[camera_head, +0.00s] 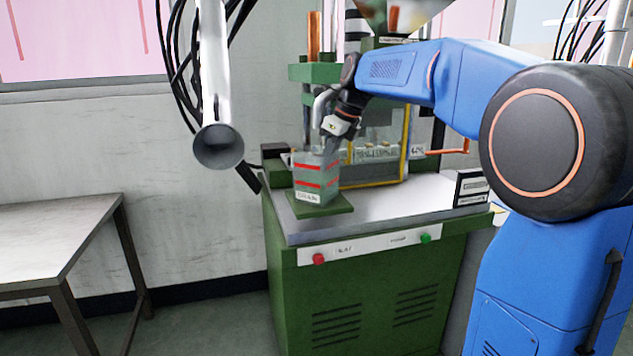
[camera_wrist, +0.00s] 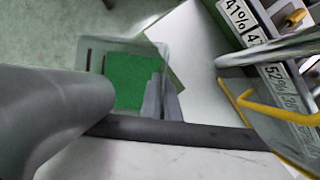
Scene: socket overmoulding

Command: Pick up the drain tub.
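The drain tub (camera_head: 316,178) is a grey-green box with red stripes and a white label low on its front. It stands upright on a green plate (camera_head: 322,208) at the front left of the machine's table. In the wrist view, I look down into the tub (camera_wrist: 130,82), with pale walls and a green floor. My gripper (camera_head: 328,152) points down at the tub's right rim. In the wrist view, its grey fingers (camera_wrist: 163,100) lie close together at the tub's wall. I cannot tell whether they grip the wall.
The green machine (camera_head: 375,290) has a pale worktop (camera_head: 410,197). A yellow-framed guard (camera_head: 405,140) stands behind the tub, with labelled items behind it. A white pipe (camera_head: 214,80) hangs left of the tub. A separate table (camera_head: 55,235) stands at the far left.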

